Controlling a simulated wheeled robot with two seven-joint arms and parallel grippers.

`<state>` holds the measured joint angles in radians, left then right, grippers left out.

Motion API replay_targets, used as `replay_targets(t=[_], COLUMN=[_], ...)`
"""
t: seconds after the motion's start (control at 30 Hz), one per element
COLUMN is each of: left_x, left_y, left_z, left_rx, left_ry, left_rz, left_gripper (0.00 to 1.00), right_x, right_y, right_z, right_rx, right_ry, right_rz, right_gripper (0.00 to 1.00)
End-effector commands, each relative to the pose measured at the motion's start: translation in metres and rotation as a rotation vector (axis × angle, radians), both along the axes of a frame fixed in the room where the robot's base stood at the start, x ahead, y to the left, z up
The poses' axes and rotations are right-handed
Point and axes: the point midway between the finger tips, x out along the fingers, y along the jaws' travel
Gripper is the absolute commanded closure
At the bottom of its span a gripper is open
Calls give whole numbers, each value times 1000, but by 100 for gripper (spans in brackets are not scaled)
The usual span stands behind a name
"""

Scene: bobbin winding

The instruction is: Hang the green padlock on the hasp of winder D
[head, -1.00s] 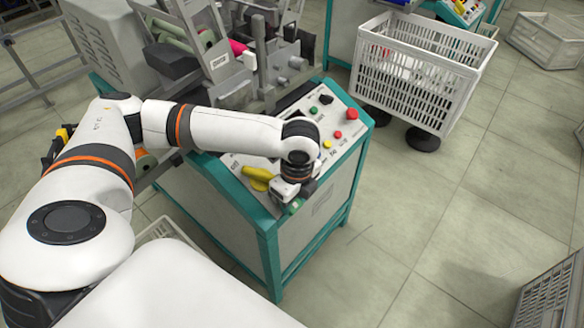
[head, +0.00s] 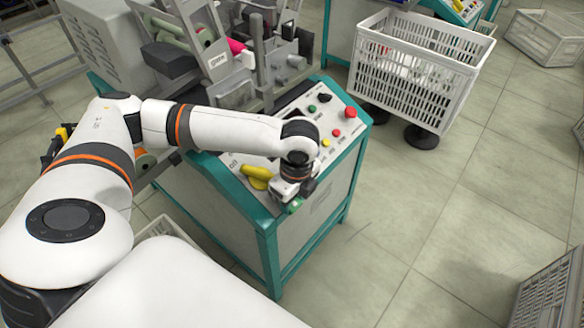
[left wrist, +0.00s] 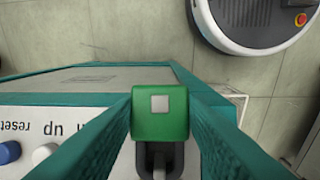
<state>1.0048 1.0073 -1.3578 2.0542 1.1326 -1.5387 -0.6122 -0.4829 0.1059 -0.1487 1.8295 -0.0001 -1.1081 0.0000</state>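My left gripper (head: 293,196) is over the front edge of the winder's control panel (head: 338,135). In the left wrist view its two fingers (left wrist: 160,118) press on both sides of the green padlock (left wrist: 146,124). The padlock's block-shaped body has a light square on its face, and its dark shackle (left wrist: 159,160) shows below the body. In the head view only a small green bit of the padlock (head: 295,205) shows at the fingertips. I cannot make out the hasp or a winder letter. My right gripper is not in view.
A yellow object (head: 257,177) lies on the panel left of the gripper. A red button (head: 350,111) and other knobs stand on the panel. A white crate (head: 415,70) on a dark wheeled base stands behind right.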

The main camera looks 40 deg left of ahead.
Motion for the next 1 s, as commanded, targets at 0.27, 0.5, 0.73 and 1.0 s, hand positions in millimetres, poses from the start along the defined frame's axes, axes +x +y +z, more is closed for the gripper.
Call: replay_targets(t=[0.27, 0.5, 0.73, 1.0], left_x=[-1, 0, 0, -1], left_y=[-1, -1, -3, -8], left_z=[-1, 4, 37, 89], left_rx=[-1, 0, -1, -2], left_ry=[1, 0, -2, -1], left_rz=[-2, -1, -2, -3], left_gripper=[37, 37, 37, 37], right_x=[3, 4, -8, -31], right_y=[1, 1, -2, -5], right_z=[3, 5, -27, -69], right_rx=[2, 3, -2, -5], right_ry=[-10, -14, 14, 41], right_rz=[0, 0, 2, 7], right_gripper=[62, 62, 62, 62])
